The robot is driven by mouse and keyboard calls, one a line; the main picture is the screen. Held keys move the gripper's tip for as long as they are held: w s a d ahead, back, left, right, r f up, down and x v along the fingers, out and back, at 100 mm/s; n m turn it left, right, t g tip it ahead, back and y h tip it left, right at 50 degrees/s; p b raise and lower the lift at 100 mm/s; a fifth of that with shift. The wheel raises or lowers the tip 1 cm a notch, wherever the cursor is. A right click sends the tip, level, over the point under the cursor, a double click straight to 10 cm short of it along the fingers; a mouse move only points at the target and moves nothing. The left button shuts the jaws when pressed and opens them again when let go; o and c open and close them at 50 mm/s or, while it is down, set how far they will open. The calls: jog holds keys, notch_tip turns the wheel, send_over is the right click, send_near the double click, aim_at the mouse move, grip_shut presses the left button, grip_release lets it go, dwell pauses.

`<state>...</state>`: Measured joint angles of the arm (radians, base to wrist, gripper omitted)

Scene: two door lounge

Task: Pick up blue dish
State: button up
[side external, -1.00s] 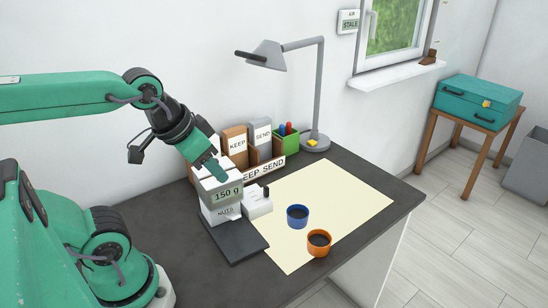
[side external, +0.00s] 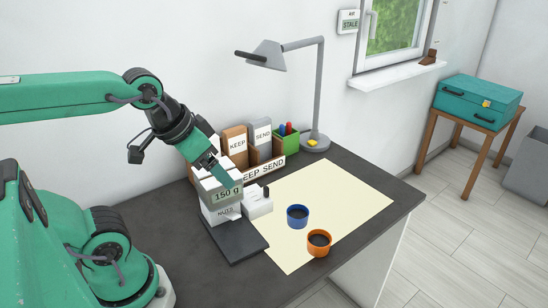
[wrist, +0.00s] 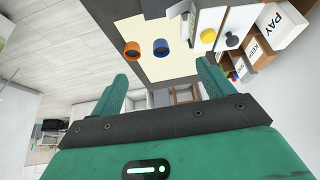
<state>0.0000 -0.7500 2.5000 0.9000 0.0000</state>
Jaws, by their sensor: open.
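The blue dish (side external: 297,216) is a small round cup with a dark inside, standing upright on the cream sheet (side external: 350,195). It also shows in the wrist view (wrist: 161,46), beyond and between my fingers. In the wrist view my green fingers (wrist: 162,80) are spread wide.
An orange dish (side external: 319,243) stands close in front of the blue one. The scale box (side external: 222,205), marked 150 g, stands between my gripper and the dishes. Letter boxes (side external: 236,143), a pen holder (side external: 286,144) and a lamp (side external: 318,95) line the wall.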

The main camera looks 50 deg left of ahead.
jog(key=shift+w, duration=0.1)
jog(key=n+g, duration=0.5)
send_over(298, 212)
notch_tip(298, 212, down, 15)
jog(key=shift+f, duration=0.1)
jog(key=shift+w+f+g, duration=0.1)
jog(key=shift+f+g, duration=0.2)
jog(key=shift+f, duration=1.45)
jog(key=shift+f, duration=2.6)
